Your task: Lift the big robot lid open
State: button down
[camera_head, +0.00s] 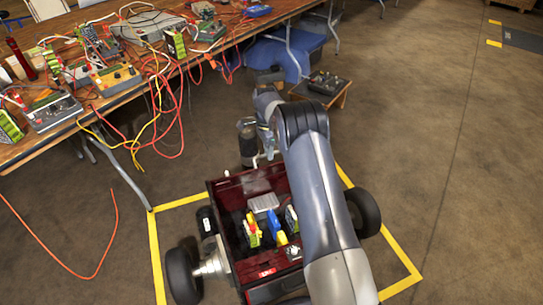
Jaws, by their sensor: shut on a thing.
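The big robot (222,262) is a dark red box on black wheels, standing on the floor inside a yellow taped outline. Its lid (245,181) looks like the dark red panel raised at the box's far side, so the inside shows. My gripper (262,158) is at the top of that panel, shut on what looks like the lid's pale handle. The fingertips are small and partly hidden by my arm, which also covers the box's right side.
Inside the box are a grey block (263,202), green-and-yellow packs (252,229) and blue and yellow parts. A wooden table (130,90) crowded with devices and cables stands at upper left. A low stand (327,86) is behind my arm. The floor at right is clear.

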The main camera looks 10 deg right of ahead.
jog(key=shift+w+a+r+p, duration=0.2)
jog(key=shift+w+p, duration=0.2)
jog(key=shift+w, duration=0.45)
jog(key=shift+w+a+r+p, duration=0.15)
jog(key=shift+w+p, duration=0.25)
jog(key=shift+w, duration=0.4)
jog(key=shift+w+a+r+p, duration=0.15)
jog(key=shift+w+p, duration=0.25)
jog(key=shift+w, duration=0.45)
jog(key=shift+f, duration=0.1)
jog(key=c, duration=1.7)
grip_release()
jog(key=shift+w+f, duration=0.1)
jog(key=shift+w, duration=0.1)
jog(key=shift+o, duration=1.2)
jog(key=shift+r, duration=0.2)
